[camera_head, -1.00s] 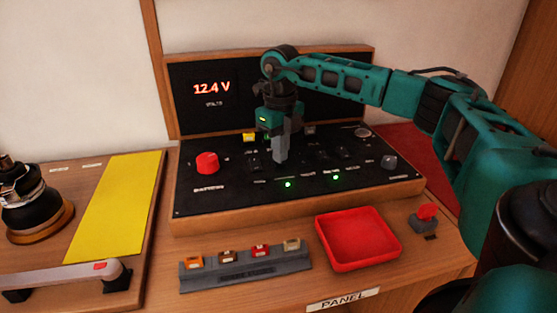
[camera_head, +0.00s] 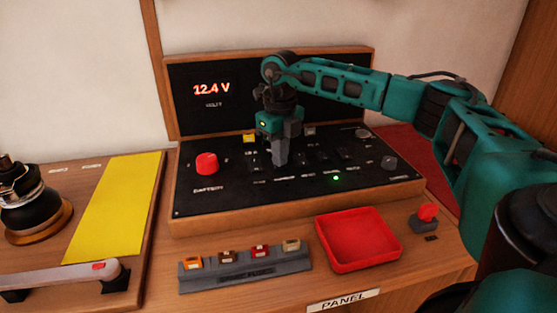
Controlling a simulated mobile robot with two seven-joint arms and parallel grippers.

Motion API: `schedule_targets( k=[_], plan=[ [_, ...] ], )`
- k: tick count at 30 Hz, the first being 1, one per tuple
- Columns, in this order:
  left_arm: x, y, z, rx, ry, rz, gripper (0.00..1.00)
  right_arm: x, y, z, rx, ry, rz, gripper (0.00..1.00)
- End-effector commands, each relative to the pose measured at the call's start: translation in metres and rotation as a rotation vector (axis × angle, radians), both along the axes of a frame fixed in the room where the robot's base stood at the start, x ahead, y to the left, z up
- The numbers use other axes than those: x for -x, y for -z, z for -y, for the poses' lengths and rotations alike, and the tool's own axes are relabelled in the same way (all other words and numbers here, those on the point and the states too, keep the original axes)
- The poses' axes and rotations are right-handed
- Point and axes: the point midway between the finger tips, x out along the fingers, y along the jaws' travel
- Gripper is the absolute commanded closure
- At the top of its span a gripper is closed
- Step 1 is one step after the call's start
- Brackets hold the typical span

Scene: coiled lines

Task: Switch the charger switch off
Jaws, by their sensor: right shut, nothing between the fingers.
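The black switch panel (camera_head: 235,195) sits in a wooden frame on the bench, with a row of small dark switches (camera_head: 322,155). My right gripper (camera_head: 281,163) is shut and empty. It points down with its fingertips at the row, left of the middle, and hides the switch there. Whether it touches that switch I cannot tell. One green light (camera_head: 336,178) is lit below the row, right of the gripper. The small labels are too blurred to tell which switch is the charger's. My left gripper is out of view.
A red knob (camera_head: 207,163) stands at the panel's left, below a 12.4 V display (camera_head: 211,88). In front are a fuse strip (camera_head: 246,268), a red tray (camera_head: 358,241) and a small red-topped switch (camera_head: 426,214). A yellow mat (camera_head: 117,208) lies left.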

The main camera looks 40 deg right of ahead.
Motion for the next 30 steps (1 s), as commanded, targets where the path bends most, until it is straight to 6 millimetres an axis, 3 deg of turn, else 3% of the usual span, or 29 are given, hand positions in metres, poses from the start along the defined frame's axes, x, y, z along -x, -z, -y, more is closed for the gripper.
schedule_targets(
  k=[2,9,25,30],
  plan=[
    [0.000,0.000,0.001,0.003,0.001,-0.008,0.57,0.001,0.005,-0.001,0.001,-0.001,-0.009,1.00],
    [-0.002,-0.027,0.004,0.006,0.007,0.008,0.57,0.001,-0.021,-0.001,0.000,-0.001,-0.008,1.00],
    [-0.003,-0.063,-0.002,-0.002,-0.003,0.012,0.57,0.001,-0.064,-0.001,0.000,-0.001,-0.005,1.00],
    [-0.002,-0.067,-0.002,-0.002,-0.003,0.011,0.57,0.001,-0.069,0.000,0.001,-0.001,-0.006,1.00]
  ],
)
